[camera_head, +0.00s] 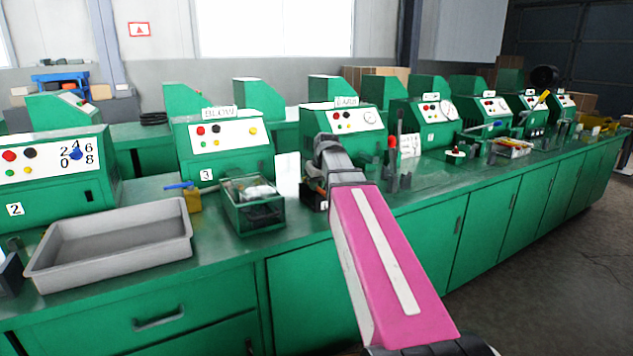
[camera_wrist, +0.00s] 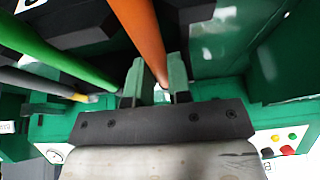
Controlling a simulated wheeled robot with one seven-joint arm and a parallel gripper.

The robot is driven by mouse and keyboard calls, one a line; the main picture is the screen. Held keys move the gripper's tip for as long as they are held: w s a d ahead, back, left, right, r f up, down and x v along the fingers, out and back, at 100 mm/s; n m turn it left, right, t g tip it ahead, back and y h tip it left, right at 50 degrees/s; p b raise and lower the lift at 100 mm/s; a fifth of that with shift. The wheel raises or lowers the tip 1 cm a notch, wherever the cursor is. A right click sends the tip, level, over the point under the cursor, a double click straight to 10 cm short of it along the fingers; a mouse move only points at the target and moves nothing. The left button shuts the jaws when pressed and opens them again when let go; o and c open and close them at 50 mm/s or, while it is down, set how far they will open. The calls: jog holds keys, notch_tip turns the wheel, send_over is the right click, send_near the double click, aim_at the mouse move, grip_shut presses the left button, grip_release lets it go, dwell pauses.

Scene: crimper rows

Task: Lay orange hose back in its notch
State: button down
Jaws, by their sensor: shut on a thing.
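The orange hose (camera_wrist: 143,32) shows in the wrist view, running from the top edge down between my fingers. My gripper (camera_wrist: 158,80) is shut on it, with one green finger on each side. A green hose (camera_wrist: 55,60) and a grey hose (camera_wrist: 45,84) lie to the left, apart from my fingers. In the head view my wrist hides my fingers and the orange hose. The notch cannot be made out clearly in either view; a dark block (camera_wrist: 190,12) is beside the orange hose at the top.
In the head view a grey tray (camera_head: 60,286) sits on the green bench at left. A green see-through bin (camera_head: 240,222) with pale contents stands left of my arm. Several green crimper machines (camera_head: 222,160) line the bench behind. Small tools stand to the right.

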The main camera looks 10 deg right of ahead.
jog(key=c, duration=1)
grip_release()
jog(key=v, duration=1)
jog(key=shift+s+d+r, duration=0.1)
jog(key=shift+s+r, duration=0.05)
jog(key=shift+r, duration=0.2)
